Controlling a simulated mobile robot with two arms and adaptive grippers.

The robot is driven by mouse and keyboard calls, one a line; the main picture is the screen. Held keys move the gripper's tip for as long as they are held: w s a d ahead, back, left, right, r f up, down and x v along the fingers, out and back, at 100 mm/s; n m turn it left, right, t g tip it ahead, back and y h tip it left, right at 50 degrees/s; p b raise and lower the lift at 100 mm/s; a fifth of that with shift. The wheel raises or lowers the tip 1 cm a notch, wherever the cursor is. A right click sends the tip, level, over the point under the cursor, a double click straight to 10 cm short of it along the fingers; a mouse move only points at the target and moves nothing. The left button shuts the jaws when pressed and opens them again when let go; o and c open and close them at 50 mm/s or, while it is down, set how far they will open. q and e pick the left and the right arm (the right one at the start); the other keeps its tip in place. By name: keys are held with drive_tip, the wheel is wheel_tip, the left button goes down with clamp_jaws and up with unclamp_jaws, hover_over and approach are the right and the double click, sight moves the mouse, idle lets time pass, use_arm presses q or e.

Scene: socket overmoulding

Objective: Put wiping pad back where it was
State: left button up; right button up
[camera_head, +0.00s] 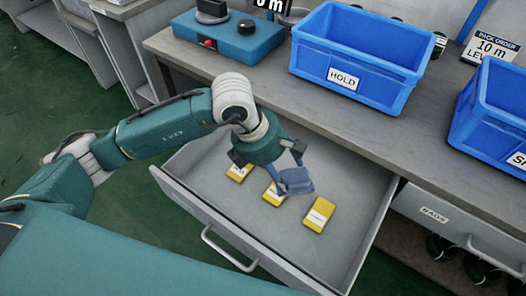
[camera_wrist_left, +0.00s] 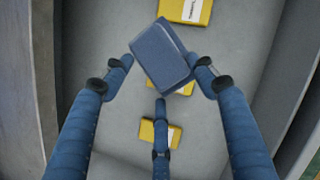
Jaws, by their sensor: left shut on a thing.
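The blue wiping pad (camera_head: 296,181) is in my left gripper (camera_head: 293,165), above the open drawer (camera_head: 220,196). In the left wrist view the pad (camera_wrist_left: 160,57) sits tilted between the fingertips of my left gripper (camera_wrist_left: 162,75), which is shut on it. Several yellow packs lie in the drawer: one on the right (camera_head: 319,214), one partly behind the pad (camera_head: 273,194), and one on the left (camera_head: 239,172). The head view does not clearly show how far the pad is above the drawer floor. My right gripper is not in view.
A blue HOLD bin (camera_head: 353,88) and a teal device (camera_head: 229,40) stand on the grey bench (camera_head: 300,103). Another blue bin (camera_head: 492,133) is at the right. A closed BAGS drawer (camera_head: 450,222) is beside the open one.

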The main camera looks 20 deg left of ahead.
sight(286, 169)
use_arm(q)
drive_tip(key=f+n, duration=0.1)
drive_tip(key=w+d+f+n+b, duration=0.1)
drive_tip(key=f+n+t, duration=0.1)
drive_tip(key=shift+w+d+y+b, duration=0.15)
drive_tip(key=shift+w+y+b, duration=0.15)
drive_tip(key=shift+b, duration=0.1)
drive_tip(key=shift+w+d+f+n, duration=0.1)
drive_tip(key=shift+w+f+n, duration=0.15)
drive_tip(key=shift+n, duration=0.15)
drive_tip(key=shift+w+n+y+b, duration=0.15)
drive_tip(key=shift+n+y+b, duration=0.15)
drive_tip(key=w+a, duration=1.2)
drive_tip(key=a, duration=0.1)
drive_tip(key=shift+w+a+f, duration=0.1)
drive_tip(key=shift+a, duration=0.05)
wheel_tip(286, 169, down, 3)
drive_tip(key=shift+f, duration=0.2)
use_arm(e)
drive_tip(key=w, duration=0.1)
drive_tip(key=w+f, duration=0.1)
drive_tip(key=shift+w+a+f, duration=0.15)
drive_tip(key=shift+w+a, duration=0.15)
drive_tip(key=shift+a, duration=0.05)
